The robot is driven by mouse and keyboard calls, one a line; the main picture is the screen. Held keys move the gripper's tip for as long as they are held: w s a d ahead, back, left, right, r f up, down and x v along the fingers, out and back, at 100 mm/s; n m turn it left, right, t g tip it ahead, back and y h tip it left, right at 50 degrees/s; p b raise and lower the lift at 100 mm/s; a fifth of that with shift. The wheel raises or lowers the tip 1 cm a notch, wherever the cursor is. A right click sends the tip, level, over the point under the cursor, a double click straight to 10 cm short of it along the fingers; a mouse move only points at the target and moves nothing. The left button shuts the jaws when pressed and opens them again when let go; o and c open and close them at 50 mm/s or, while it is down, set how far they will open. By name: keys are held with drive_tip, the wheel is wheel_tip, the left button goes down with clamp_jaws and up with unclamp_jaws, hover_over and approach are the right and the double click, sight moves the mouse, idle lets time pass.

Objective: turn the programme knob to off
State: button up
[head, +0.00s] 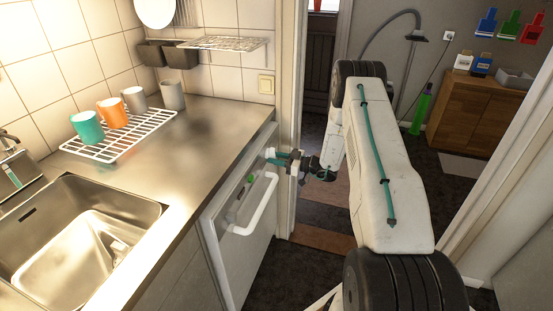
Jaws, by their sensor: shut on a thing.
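The white appliance front (228,219) is below the steel worktop, with a white bar handle (262,208) across it. My gripper (274,158) reaches in from the right to the top right of this front. Its jaws are shut on the programme knob (270,152), of which only a small pale part shows at the fingertips. The knob's pointer and markings are hidden or too small to read, so I cannot tell its setting.
A steel sink (150,216) is at the lower left. A white wire rack (75,147) with several mugs stands on the worktop. The door frame (287,100) is close behind my gripper. A wooden cabinet (465,118) stands beyond the doorway.

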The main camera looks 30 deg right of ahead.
drive_tip(key=shift+w+d+r, duration=0.1)
drive_tip(key=shift+d, duration=0.05)
drive_tip(key=o, duration=0.7)
drive_tip(key=v, duration=0.7)
drive_tip(key=shift+s+d, duration=0.2)
drive_tip(key=shift+s, duration=0.1)
